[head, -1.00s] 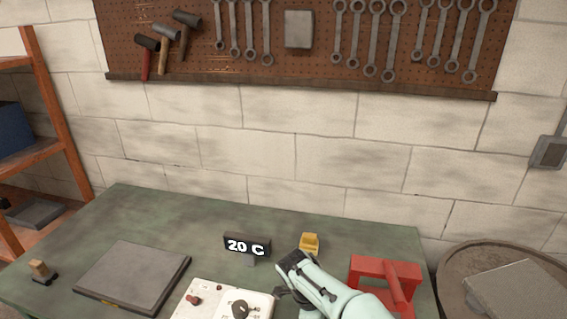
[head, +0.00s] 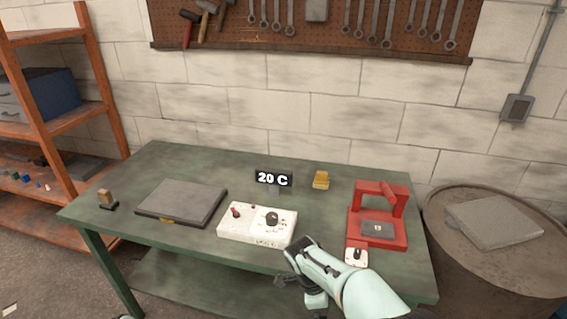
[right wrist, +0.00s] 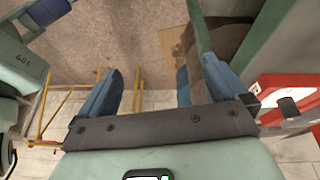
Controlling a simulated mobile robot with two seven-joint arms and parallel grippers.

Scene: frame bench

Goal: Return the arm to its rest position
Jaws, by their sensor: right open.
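My right arm (head: 345,280) comes in from the bottom right of the head view, pale green with dark joints. It is bent in front of the table's front edge, close to the white control box and the red frame. My right gripper (right wrist: 155,90) shows in the right wrist view with its two blue fingers spread apart and nothing between them. Its fingers cannot be made out in the head view. My left gripper is not in view.
The green table (head: 150,170) holds a grey plate (head: 182,200), a white control box (head: 257,228), a "20 C" display (head: 273,179), a yellow block (head: 321,180) and a red frame (head: 401,238). A barrel (head: 450,250) stands right, an orange shelf (head: 95,108) left.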

